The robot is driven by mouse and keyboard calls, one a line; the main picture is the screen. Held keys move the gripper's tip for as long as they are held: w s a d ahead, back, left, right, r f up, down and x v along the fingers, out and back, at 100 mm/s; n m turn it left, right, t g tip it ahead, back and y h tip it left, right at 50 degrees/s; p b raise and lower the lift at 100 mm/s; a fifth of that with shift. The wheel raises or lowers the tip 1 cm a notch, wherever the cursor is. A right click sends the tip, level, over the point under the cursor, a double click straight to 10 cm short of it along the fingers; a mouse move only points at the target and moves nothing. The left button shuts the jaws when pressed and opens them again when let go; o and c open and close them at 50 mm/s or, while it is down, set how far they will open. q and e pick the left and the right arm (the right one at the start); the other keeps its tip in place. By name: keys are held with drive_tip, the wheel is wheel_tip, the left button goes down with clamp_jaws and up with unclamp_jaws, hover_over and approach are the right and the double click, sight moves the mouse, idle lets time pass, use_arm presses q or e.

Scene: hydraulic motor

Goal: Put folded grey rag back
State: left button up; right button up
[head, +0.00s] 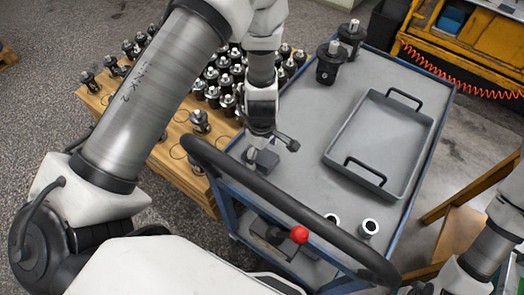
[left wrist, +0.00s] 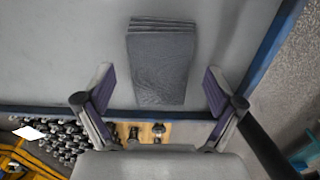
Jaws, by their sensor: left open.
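The folded grey rag (left wrist: 160,65) lies flat on the grey cart top in the left wrist view, its layered edges facing away from the gripper. In the head view it is a small dark grey patch (head: 267,161) near the cart's left edge, partly hidden by my gripper. My left gripper (head: 270,148) is above the rag, open and empty. In the left wrist view its two fingers (left wrist: 158,95) stand apart, one toward each side of the rag's near end. My right gripper is out of view; only part of that arm shows at the lower right.
A grey tray (head: 337,160) with black handles sits on the cart top (head: 309,106). The cart's black push handle (head: 270,195) crosses in front. A wooden pallet (head: 165,150) holds several motors.

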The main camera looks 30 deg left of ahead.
sight(262, 155)
use_arm(q)
wheel_tip(262, 155, up, 12)
drive_tip(key=shift+p, duration=0.4)
